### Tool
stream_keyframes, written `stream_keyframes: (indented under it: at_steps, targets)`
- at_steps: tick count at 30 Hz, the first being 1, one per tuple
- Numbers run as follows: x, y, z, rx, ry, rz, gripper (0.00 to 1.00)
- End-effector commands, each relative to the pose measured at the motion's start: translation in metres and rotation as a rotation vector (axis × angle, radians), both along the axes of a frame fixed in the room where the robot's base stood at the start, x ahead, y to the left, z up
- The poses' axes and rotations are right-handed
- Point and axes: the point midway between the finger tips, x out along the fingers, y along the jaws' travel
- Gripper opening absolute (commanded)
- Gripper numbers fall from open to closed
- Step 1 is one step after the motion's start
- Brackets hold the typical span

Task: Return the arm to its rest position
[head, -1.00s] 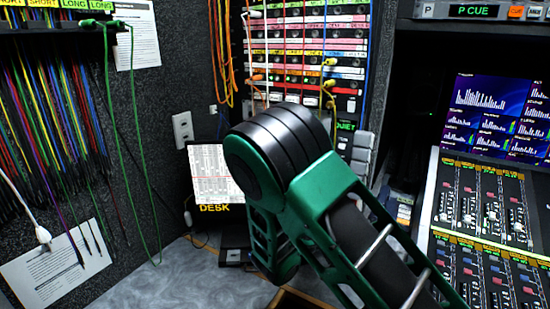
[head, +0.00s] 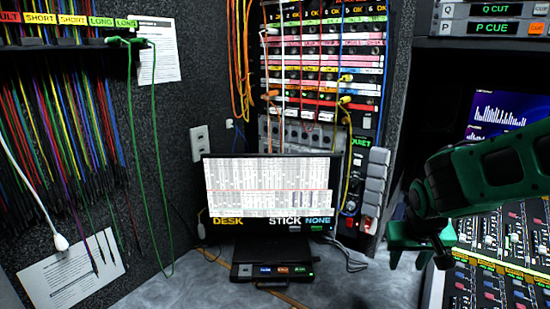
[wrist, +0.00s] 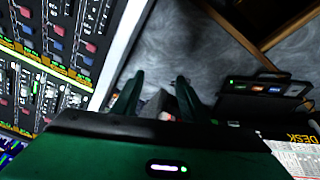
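My arm (head: 490,172) is green and black and reaches in from the right edge of the head view, in front of the mixing console. My gripper (head: 418,262) hangs low at its end, over the console's left edge. In the wrist view my gripper (wrist: 156,92) shows two dark green fingers standing apart. A small grey and red shape shows beyond them, partly hidden by the gripper body; I cannot tell what it is. I see nothing clearly held.
A monitor (head: 268,180) stands on the grey desk (head: 180,285), with a small black box (head: 272,272) before it. The mixing console (head: 515,230) is close by my arm. A patch panel (head: 325,60) with cables is behind; more cables (head: 70,120) hang at left.

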Motion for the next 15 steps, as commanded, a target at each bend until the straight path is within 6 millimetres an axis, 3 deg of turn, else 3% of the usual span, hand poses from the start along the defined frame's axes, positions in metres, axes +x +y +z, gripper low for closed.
stream_keyframes:
  at_steps: [3, 12, 15]
  targets:
    - [-0.023, 0.006, 0.02, 0.053, -0.009, 0.052, 0.4]
    - [-0.07, 0.026, 0.054, 0.113, -0.027, 0.192, 0.4]
    - [-0.099, -0.013, 0.045, 0.123, 0.054, 0.061, 0.4]
